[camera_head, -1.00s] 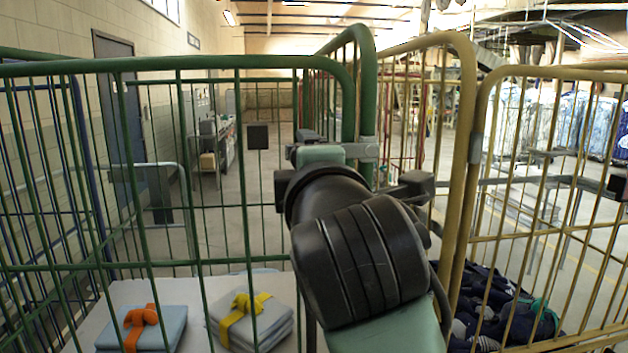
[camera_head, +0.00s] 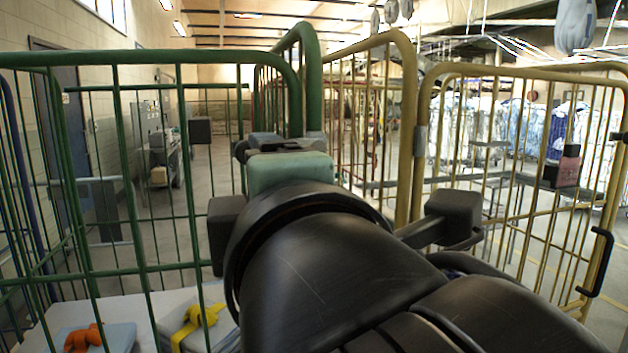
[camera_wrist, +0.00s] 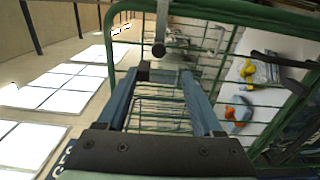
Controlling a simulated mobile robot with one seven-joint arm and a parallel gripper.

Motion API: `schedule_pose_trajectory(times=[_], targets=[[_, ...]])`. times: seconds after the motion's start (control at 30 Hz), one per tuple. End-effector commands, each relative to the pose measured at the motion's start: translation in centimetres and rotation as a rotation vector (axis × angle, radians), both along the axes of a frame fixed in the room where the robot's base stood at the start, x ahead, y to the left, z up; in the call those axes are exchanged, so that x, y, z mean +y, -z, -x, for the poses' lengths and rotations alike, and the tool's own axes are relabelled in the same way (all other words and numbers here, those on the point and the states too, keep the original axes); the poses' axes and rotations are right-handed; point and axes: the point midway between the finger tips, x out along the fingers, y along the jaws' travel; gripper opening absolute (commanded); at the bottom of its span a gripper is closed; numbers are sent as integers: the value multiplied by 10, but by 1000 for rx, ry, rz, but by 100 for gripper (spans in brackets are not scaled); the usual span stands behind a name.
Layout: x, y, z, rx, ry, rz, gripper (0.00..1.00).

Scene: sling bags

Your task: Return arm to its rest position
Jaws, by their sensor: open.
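My arm (camera_head: 340,260) fills the lower middle of the head view, raised in front of the cage bars. In the wrist view, my gripper (camera_wrist: 163,78) has its two blue-grey fingers apart, with nothing held between them. Green cage bars show beyond the fingers. I cannot make out the fingertips in the head view, where my arm blocks much of the scene.
A green cage (camera_head: 160,57) stands left and a yellow cage (camera_head: 408,110) right, close around my arm. Folded light-blue bundles with an orange strap (camera_head: 84,338) and a yellow strap (camera_head: 200,320) lie on a white surface inside the green cage. Open floor shows behind.

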Motion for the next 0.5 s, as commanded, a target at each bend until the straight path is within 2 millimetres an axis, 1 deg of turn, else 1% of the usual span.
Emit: schedule_pose_trajectory(times=[0.07, 0.17, 0.27, 0.33, 0.4, 0.5], targets=[[1, -2, 0, -4, -2, -16, 68], [4, -15, 2, -34, -16, -136, 68], [5, -40, 8, -94, -49, -394, 68], [1, -60, 15, -146, -85, -626, 68], [-7, -77, 24, -198, -132, -855, 68], [-22, -93, 38, -266, -207, -1137, 68]])
